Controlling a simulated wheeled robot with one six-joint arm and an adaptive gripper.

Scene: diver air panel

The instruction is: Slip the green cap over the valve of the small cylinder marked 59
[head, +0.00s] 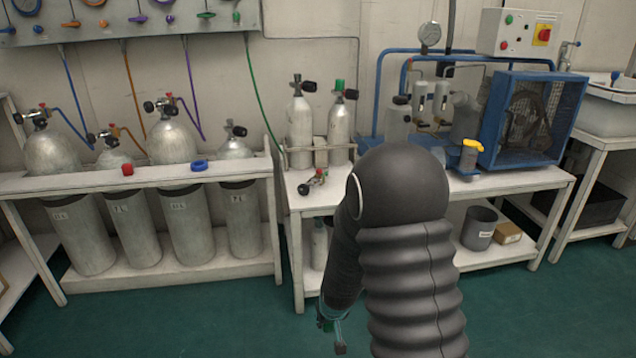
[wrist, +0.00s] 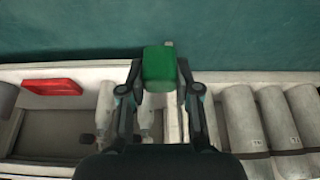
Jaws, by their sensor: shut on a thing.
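My gripper (wrist: 160,68) is shut on the green cap (wrist: 159,66), which sits between its two fingertips in the wrist view. In the head view my gripper (head: 332,326) hangs low in front of the middle bench, partly hidden by my arm, with a bit of green at it. Two pale small cylinders show beyond the fingers in the wrist view, one to the left (wrist: 106,98) and one partly behind the left finger (wrist: 147,118). One small cylinder (head: 319,245) shows on the lower shelf in the head view. I cannot read a 59 on any of them.
Several large cylinders (head: 130,228) stand in the rack at left. Two upright cylinders, one dark-valved (head: 300,122) and one green-topped (head: 340,132), and a loose regulator (head: 313,181) are on the middle bench. A red box (wrist: 53,87) lies on a shelf. Green floor is clear in front.

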